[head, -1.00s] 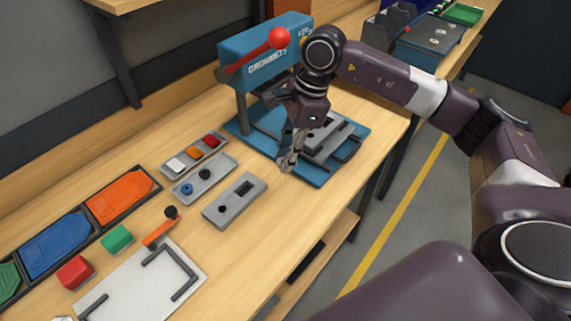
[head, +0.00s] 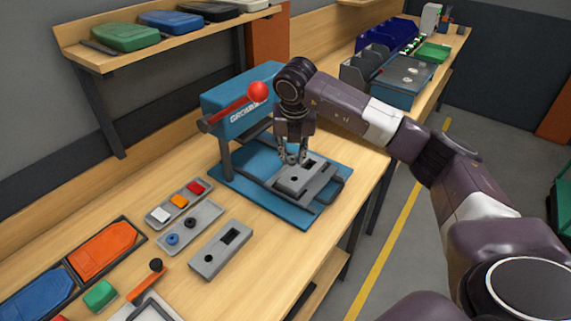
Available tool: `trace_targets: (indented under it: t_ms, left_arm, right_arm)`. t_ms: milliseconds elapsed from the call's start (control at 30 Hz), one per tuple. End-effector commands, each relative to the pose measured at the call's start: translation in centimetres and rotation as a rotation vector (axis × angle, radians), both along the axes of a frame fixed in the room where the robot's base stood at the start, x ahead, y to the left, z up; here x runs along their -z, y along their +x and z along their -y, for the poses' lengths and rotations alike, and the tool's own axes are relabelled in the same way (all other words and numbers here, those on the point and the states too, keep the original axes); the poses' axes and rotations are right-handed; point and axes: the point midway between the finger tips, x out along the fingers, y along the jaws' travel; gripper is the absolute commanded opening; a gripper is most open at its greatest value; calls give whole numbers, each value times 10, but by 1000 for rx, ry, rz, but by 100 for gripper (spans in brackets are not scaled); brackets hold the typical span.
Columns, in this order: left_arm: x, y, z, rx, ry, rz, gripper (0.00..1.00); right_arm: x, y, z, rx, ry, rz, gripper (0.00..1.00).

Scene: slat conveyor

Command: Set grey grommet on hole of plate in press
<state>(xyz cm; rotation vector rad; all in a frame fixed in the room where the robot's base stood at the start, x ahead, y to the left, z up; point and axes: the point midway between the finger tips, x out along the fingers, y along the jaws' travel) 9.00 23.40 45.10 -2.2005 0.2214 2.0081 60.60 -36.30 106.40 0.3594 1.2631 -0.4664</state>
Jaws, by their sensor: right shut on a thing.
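The blue press (head: 238,112) with a red-knobbed lever stands on a blue base. A grey plate (head: 287,188) lies in it, with a round dark hole (head: 293,178) and a dark slot. My right gripper (head: 292,160) points down just above the far part of this plate, close to the hole. It is shut on the grey grommet, which is too small and covered by the fingers to make out clearly. I cannot tell whether the grommet touches the plate. My left gripper is not in view.
A grey tray (head: 205,226) holds a blue grommet (head: 172,239) and a black one (head: 190,222). A second grey plate (head: 222,252) lies on the bench in front of the press. A tray of coloured blocks (head: 161,224) is beside them. The press head and lever stand close left of my arm.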

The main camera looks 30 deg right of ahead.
Motion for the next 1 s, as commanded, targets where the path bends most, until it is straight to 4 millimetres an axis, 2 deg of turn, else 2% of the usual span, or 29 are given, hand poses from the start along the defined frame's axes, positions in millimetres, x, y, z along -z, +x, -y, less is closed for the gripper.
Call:
trace_targets:
  t_ms: [200, 367, 733, 1000]
  left_arm:
    - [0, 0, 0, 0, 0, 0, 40]
    - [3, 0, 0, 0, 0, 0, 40]
    - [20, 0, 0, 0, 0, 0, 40]
    - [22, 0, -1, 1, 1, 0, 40]
  right_arm:
    - [-1, 4, 9, 139, 1, 0, 13]
    - [5, 4, 10, 148, 0, -1, 13]
    - [33, 3, 10, 146, 0, -2, 13]
    - [39, 3, 10, 145, 0, 0, 13]
